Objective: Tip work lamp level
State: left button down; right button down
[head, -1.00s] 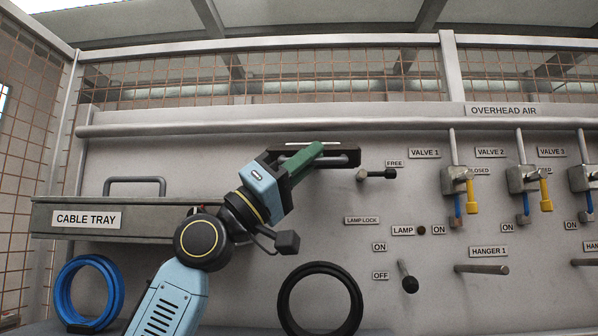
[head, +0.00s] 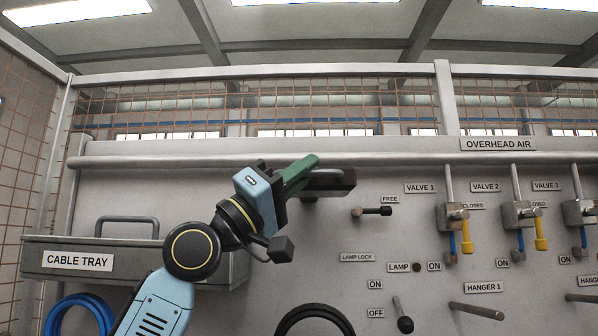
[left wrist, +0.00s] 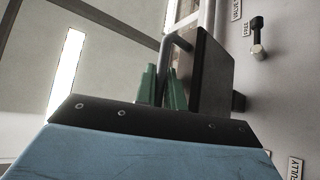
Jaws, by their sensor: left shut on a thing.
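The work lamp (head: 334,183) is a dark box mounted on the grey wall panel, left of the FREE label. In the left wrist view its dark housing (left wrist: 212,75) stands just right of my fingers, with a grey bar handle (left wrist: 180,43) on its side. My left gripper (head: 300,173), with green fingers, is shut on this handle; the gripper (left wrist: 163,88) partly hides it. The lamp's lit face is not visible. The lamp lock lever (head: 372,211) points sideways below the FREE label (head: 390,199). My right gripper is out of view.
A cable tray (head: 200,268) with a handle juts out at left, close to my left arm. A long rail (head: 400,157) runs above the lamp. Valves (head: 455,215) and a hanger peg (head: 477,311) project at right. A lamp switch (head: 402,316) sits below.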

pick_arm(q)
jog(key=shift+s+r, duration=0.1)
jog(key=c, duration=1.5)
grip_release()
jog(key=shift+a+f, duration=0.2)
jog(key=shift+f, duration=0.15)
jog(key=b+v, duration=0.5)
jog(key=v, duration=0.7)
jog(key=shift+s+a+f+b, duration=0.15)
jog(key=shift+s+a+b, duration=0.1)
jog(key=shift+s+b, duration=0.15)
